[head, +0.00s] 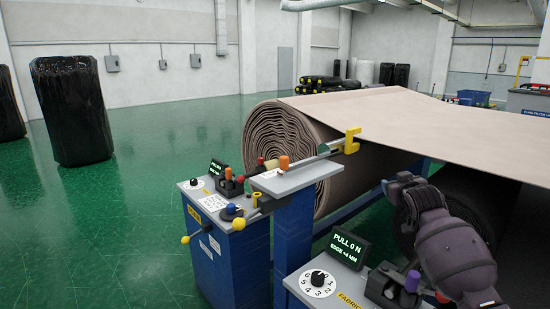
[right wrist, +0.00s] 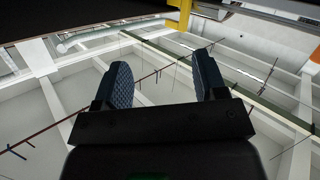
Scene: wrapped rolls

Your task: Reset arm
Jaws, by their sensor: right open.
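My right arm (head: 455,250), purple and dark, reaches up from the lower right in the head view. Its gripper end is beside the sheet of the large beige fabric roll (head: 275,150), below the sheet's edge, and its fingers are hard to make out there. In the right wrist view my right gripper (right wrist: 165,80) is open, with two dark blue textured pads apart and nothing between them. Walls and ceiling beams show behind the pads. My left gripper is not in view.
A blue machine stand (head: 215,258) with knobs and levers stands in front of the roll. A second console with a PULL display (head: 343,246) and numbered dial (head: 318,283) is close to my right arm. A black wrapped roll (head: 70,110) stands on the open green floor at left.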

